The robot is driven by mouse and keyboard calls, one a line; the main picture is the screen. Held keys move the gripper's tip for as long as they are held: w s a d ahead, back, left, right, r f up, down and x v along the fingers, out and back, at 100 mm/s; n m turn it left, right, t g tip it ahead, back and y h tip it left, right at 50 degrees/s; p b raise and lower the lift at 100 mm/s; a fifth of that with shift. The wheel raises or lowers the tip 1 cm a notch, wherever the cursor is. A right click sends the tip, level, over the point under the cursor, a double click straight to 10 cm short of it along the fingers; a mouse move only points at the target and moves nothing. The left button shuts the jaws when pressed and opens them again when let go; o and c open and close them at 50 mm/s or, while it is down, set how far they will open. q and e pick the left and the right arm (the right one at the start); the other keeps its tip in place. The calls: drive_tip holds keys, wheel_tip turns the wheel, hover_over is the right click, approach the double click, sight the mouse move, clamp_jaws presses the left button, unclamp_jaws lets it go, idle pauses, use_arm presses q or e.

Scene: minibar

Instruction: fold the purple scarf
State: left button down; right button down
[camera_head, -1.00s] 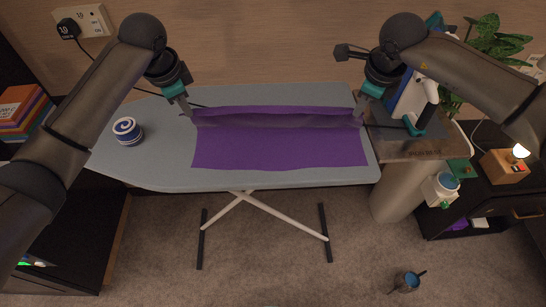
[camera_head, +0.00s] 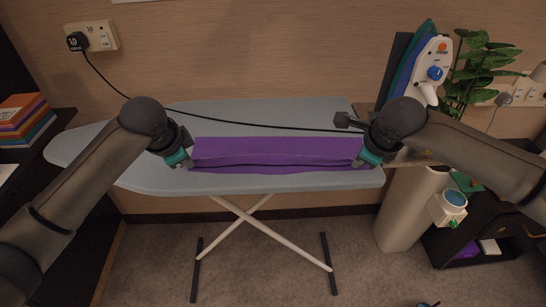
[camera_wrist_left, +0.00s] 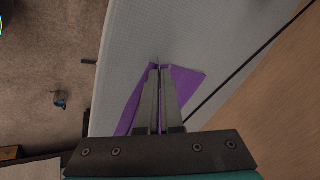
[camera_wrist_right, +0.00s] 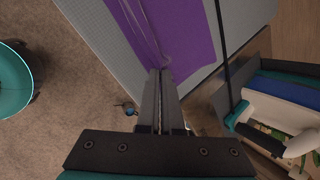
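The purple scarf (camera_head: 275,152) lies across the ironing board (camera_head: 270,119) as a long strip, its far part doubled over toward the front edge. My left gripper (camera_head: 190,166) is at its left end and my right gripper (camera_head: 358,163) at its right end. In the left wrist view the closed fingers (camera_wrist_left: 159,72) meet at the scarf (camera_wrist_left: 185,85). In the right wrist view the fingers (camera_wrist_right: 160,74) are closed together at the edge of the scarf (camera_wrist_right: 180,30). The fingertips are partly hidden in the head view.
A black cord (camera_head: 255,124) runs from the wall plug across the board behind the scarf. An iron (camera_head: 431,68) stands at the back right, near a plant (camera_head: 480,65). Books (camera_head: 22,115) are on a shelf at left. The board's left end is bare near the back.

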use_arm(q)
drive_tip(key=shift+a, duration=0.1)
use_arm(e)
drive_tip(key=shift+d, duration=0.1)
use_arm(q)
drive_tip(key=c, duration=0.7)
unclamp_jaws()
use_arm(e)
drive_tip(key=c, duration=0.7)
unclamp_jaws()
use_arm(q)
drive_tip(key=v, duration=0.3)
drive_tip(key=shift+s+r, duration=0.1)
drive_tip(key=shift+r, duration=0.35)
use_arm(e)
drive_tip(key=v, duration=0.3)
drive_tip(key=shift+s+r, duration=0.1)
drive_tip(key=shift+r, duration=0.35)
use_arm(q)
drive_tip(key=v, duration=0.4)
drive_tip(key=s+v, duration=0.1)
drive_tip(key=v, duration=0.2)
drive_tip(key=shift+s+f, duration=0.1)
drive_tip(key=shift+f, duration=0.25)
use_arm(e)
drive_tip(key=v, duration=0.4)
drive_tip(key=s+v, duration=0.1)
drive_tip(key=v, duration=0.2)
drive_tip(key=shift+s+f, duration=0.1)
drive_tip(key=shift+f, duration=0.25)
